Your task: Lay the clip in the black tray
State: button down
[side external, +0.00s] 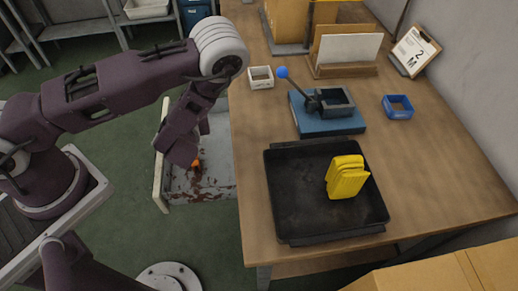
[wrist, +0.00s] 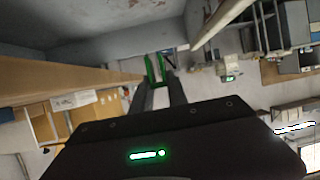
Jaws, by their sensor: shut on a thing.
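The black tray (side external: 297,190) lies flat on the wooden table near its front edge. A yellow folded bundle (side external: 346,177) stands in its right part; the rest of its floor is bare. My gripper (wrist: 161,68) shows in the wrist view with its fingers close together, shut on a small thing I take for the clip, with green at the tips. Its shape is too small to make out. In the side external view my gripper is left of the table, apart from the tray, and its fingertips are not clear. A small orange spot shows beside it.
A blue box with a dark device and blue-knobbed lever (side external: 330,112) stands behind the tray. A white bin (side external: 261,77), a blue bin (side external: 397,107) and a clipboard (side external: 414,50) are farther back. A stained pale container (side external: 218,178) is below my gripper. A wall bounds the right.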

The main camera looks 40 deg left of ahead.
jog(key=w+d+r+m+t+h, duration=0.25)
jog(key=w+d+r, duration=0.2)
jog(key=r, duration=0.35)
jog(key=w+d+r+m+t+h, duration=0.1)
jog(key=w+d+r+m+h, duration=0.3)
jog(key=d+r, duration=0.3)
jog(key=w+d+r+m+t+h, duration=0.1)
jog(key=w+d+r+m+h, duration=0.3)
jog(key=r, duration=0.5)
jog(key=m+g+h, duration=0.8)
jog(key=m+h, duration=0.4)
send_over(292, 184)
notch_tip(292, 184, down, 11)
jog(key=shift+m+g, duration=0.25)
jog(key=shift+m, duration=0.1)
notch_tip(292, 184, down, 10)
jog(key=shift+r, duration=0.1)
jog(key=shift+f, duration=0.25)
jog(key=c, duration=1.3)
grip_release()
jog(key=shift+f, duration=0.1)
